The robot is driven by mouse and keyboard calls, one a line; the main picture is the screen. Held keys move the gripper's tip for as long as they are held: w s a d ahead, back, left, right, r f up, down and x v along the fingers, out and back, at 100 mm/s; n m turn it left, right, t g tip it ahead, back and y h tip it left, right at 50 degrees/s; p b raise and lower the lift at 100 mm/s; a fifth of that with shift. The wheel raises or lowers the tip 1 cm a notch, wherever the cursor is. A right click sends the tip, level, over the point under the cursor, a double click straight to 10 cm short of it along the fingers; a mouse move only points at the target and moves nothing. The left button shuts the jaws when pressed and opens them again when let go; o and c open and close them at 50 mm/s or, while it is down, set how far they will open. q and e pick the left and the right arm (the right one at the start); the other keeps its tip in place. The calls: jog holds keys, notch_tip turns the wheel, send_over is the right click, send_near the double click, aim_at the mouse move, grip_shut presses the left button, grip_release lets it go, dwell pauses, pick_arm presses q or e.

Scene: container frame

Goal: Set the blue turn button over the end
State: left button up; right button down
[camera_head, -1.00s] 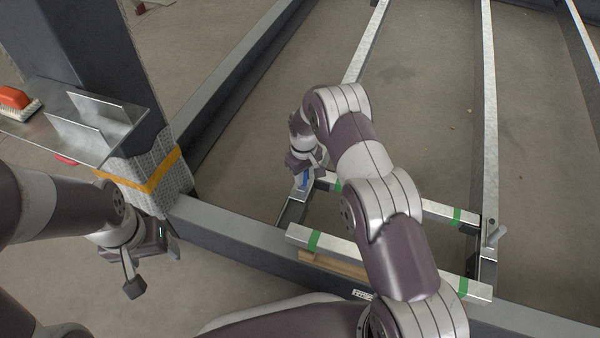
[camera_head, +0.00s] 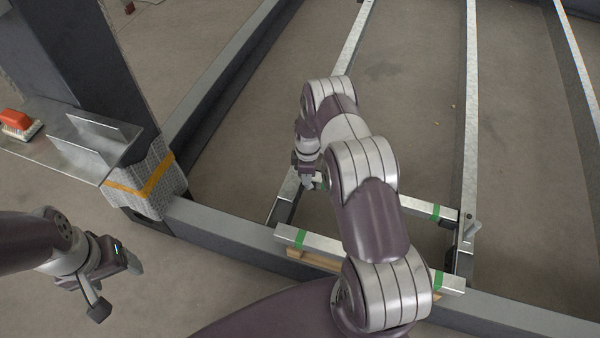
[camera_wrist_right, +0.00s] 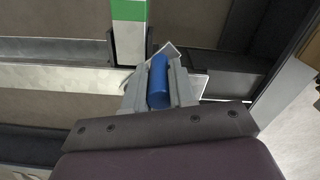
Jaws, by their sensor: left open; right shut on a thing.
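The blue turn button (camera_wrist_right: 158,82) shows in the right wrist view as a short blue cylinder between the two grey fingers of my right gripper (camera_wrist_right: 160,88). The fingers are shut on it. A thin bright metal plate shows just behind it, over a pale rail (camera_wrist_right: 60,78) and close to the end of a green-taped bar (camera_wrist_right: 130,45). Whether they touch, I cannot tell. In the head view my right gripper (camera_head: 311,181) is at the left end of the taped bars, and the button is hidden there. My left gripper (camera_head: 117,284) is open and empty at lower left.
The front green-taped bar (camera_head: 325,245) lies near the dark frame beam (camera_head: 225,228). A metal shelf (camera_head: 75,160) with a red brush (camera_head: 17,122) is fixed by the dark post (camera_head: 75,60). The floor around my left gripper is clear.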

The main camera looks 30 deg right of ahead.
jog(key=d+n, duration=0.1)
jog(key=n, duration=0.1)
jog(key=d+n, duration=0.1)
jog(key=n, duration=0.1)
jog(key=shift+w+d, duration=0.2)
jog(key=shift+w, duration=0.15)
jog(key=shift+w+d+n+b, duration=0.25)
jog(key=shift+d+n, duration=0.1)
jog(key=shift+n, duration=0.55)
jog(key=shift+w+d+n+b, duration=0.2)
jog(key=shift+d+n, duration=0.15)
jog(key=shift+n, duration=0.55)
jog(key=c, duration=0.9)
grip_release()
